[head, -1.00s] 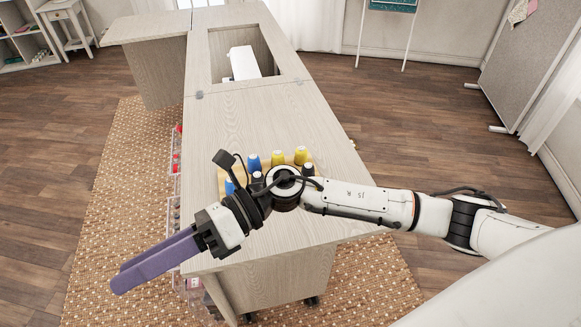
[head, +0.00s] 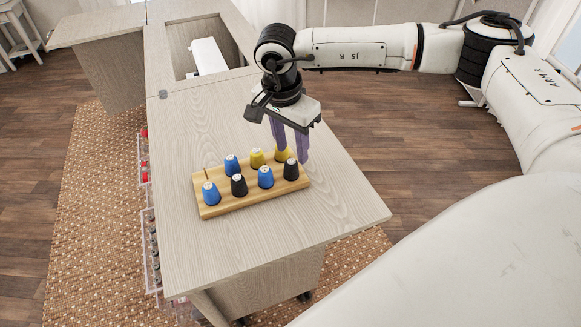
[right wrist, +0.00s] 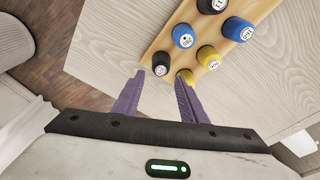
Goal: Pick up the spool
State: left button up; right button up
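My right gripper (head: 292,154) points down at the right end of a wooden spool rack (head: 222,208). Its purple fingers are apart and hold nothing. In the right wrist view the fingertips (right wrist: 160,80) are near a black spool (right wrist: 160,64) and a yellow spool (right wrist: 187,75), which one finger partly hides. In the head view this yellow spool (head: 281,154) is partly behind a finger, and the black spool (head: 291,170) stands just in front. Another yellow spool (head: 257,158), another black spool (head: 238,185) and several blue spools (head: 265,177) stand upright on the rack. My left gripper is out of view.
The rack stands on a pale wooden sewing cabinet (head: 300,222). A bare peg (head: 206,174) shows at its back left. A recess behind holds a white machine (head: 208,56). Clear bins (head: 150,240) hang on the cabinet's left side. The front tabletop is clear.

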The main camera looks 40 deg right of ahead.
aim_at(291, 164)
jog(key=shift+f+p, duration=0.4)
jog(key=shift+f, duration=2.65)
jog(key=c, duration=0.8)
